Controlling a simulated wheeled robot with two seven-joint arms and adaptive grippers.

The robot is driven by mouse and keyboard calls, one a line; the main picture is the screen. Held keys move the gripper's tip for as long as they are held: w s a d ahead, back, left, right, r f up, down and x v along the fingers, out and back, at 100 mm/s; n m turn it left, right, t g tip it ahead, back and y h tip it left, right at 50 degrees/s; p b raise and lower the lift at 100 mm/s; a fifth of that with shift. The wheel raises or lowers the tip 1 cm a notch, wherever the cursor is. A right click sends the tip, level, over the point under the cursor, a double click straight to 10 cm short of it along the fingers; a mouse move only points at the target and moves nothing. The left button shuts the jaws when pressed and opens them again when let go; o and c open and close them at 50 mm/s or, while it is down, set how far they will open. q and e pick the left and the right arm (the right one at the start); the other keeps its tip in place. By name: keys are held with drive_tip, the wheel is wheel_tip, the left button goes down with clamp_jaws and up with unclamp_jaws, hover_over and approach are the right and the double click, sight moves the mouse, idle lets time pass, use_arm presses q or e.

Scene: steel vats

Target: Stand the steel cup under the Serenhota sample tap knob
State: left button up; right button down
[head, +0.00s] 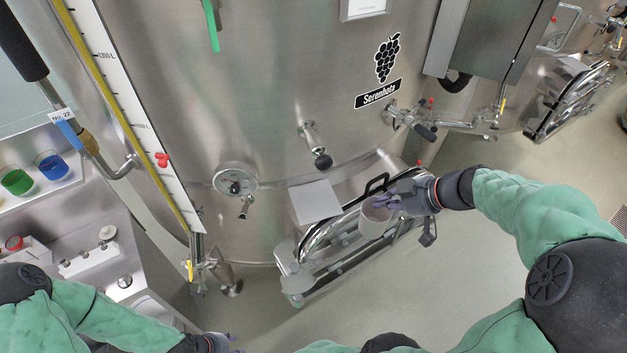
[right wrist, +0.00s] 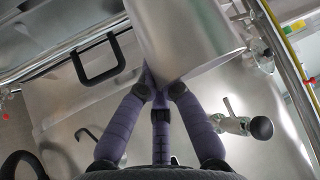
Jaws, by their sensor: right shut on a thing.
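The steel cup (head: 374,222) is held by my right gripper (head: 388,203) in front of the vat, over the oval manway door. In the right wrist view the cup (right wrist: 190,35) fills the top middle, with the purple fingers (right wrist: 158,92) closed on its side. The sample tap with its black knob (head: 322,160) sticks out of the Serenhota vat (head: 290,90), left of and above the cup in the head view. The knob also shows in the right wrist view (right wrist: 262,128). My left gripper (head: 222,344) is partly cut off at the bottom edge; its fingers are unclear.
A flat grey plate (head: 314,202) lies below the knob, beside the manway door (head: 330,250) with its black handle (head: 377,184). A side counter (head: 95,225) holds beakers with green and blue liquid.

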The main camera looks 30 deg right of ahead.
drive_tip(key=w+a+p, duration=0.1)
drive_tip(key=w+a, duration=0.1)
drive_tip(key=w, duration=0.1)
drive_tip(key=w+a+p, duration=0.1)
drive_tip(key=w+a, duration=0.1)
drive_tip(key=w, duration=0.2)
drive_tip(key=w+a+p, duration=0.1)
drive_tip(key=w+a, duration=0.1)
drive_tip(key=w, duration=0.2)
drive_tip(key=shift+a, duration=0.1)
drive_tip(key=w+a+p, duration=0.1)
drive_tip(key=w, duration=0.1)
drive_tip(key=w+a+p, duration=0.1)
drive_tip(key=shift+w+a+r, duration=0.1)
drive_tip(key=shift+w, duration=0.25)
drive_tip(key=shift+f, duration=0.4)
drive_tip(key=shift+s, duration=0.1)
drive_tip(key=shift+f, duration=0.15)
drive_tip(key=c, duration=1.4)
unclamp_jaws()
